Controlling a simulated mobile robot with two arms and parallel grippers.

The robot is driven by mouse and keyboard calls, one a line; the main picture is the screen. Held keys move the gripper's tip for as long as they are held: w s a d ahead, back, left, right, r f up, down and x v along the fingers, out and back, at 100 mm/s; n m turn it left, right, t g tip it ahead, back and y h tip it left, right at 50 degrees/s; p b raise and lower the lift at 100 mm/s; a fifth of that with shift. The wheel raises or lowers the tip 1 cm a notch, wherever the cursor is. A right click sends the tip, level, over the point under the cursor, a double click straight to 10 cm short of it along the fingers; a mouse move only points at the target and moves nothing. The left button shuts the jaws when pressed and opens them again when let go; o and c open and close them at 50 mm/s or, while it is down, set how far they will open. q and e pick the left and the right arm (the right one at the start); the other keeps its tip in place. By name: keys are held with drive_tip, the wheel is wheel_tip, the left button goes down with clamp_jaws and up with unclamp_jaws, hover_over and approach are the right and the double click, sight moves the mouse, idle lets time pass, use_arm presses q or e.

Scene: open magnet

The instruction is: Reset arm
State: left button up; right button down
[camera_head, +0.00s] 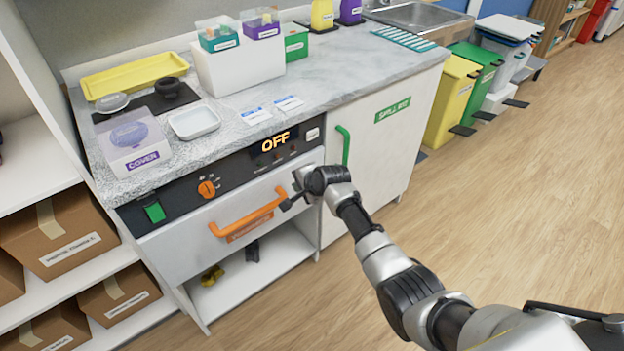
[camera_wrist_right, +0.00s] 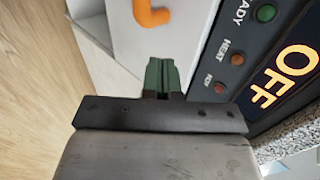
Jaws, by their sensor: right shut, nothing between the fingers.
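My right arm reaches in from the lower right of the head view. Its gripper (camera_head: 287,206) is in front of the white drawer front (camera_head: 190,246), close to the right end of the orange handle (camera_head: 248,216). In the right wrist view the dark green fingers (camera_wrist_right: 162,74) are together with nothing between them. The orange handle (camera_wrist_right: 152,14) shows beyond them at the top, apart from the fingertips. Whether the gripper touches the drawer front cannot be told. My left gripper is not in view.
The control panel (camera_head: 225,170) reads OFF, with an orange knob and a green switch. The counter (camera_head: 345,72) above holds trays, a clear cover box (camera_head: 134,140) and a white bin (camera_head: 238,70). A white cabinet (camera_head: 380,150) stands right. Open floor (camera_head: 520,190) lies to the right.

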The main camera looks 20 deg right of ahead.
drive_tip(key=shift+p+v, duration=0.6)
drive_tip(key=shift+v, duration=2.45)
drive_tip(key=s+d+f+n+g+h+p, duration=0.15)
drive_tip(key=s+f+n, duration=0.25)
drive_tip(key=s+f, duration=0.9)
drive_tip(key=s+d+f+n+g+h+p, duration=0.1)
drive_tip(key=s+f+n+g, duration=0.25)
drive_tip(key=s+f, duration=0.95)
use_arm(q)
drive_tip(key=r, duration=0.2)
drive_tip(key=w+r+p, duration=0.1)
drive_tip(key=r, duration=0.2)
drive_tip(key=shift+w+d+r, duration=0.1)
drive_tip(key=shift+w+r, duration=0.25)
use_arm(e)
drive_tip(key=s+f+n+g, duration=0.1)
drive_tip(key=s+f+n, duration=0.2)
drive_tip(key=s, duration=0.7)
drive_tip(key=s+d+f+n+g, duration=0.1)
drive_tip(key=s+f+n, duration=0.2)
drive_tip(key=s, duration=0.7)
drive_tip(key=s+f+n, duration=0.3)
drive_tip(key=s+f, duration=0.3)
drive_tip(key=s, duration=0.5)
drive_tip(key=shift+d+g+h, duration=0.35)
drive_tip(key=shift+g, duration=0.05)
drive_tip(key=shift+w+f, duration=0.1)
drive_tip(key=shift+f, duration=0.05)
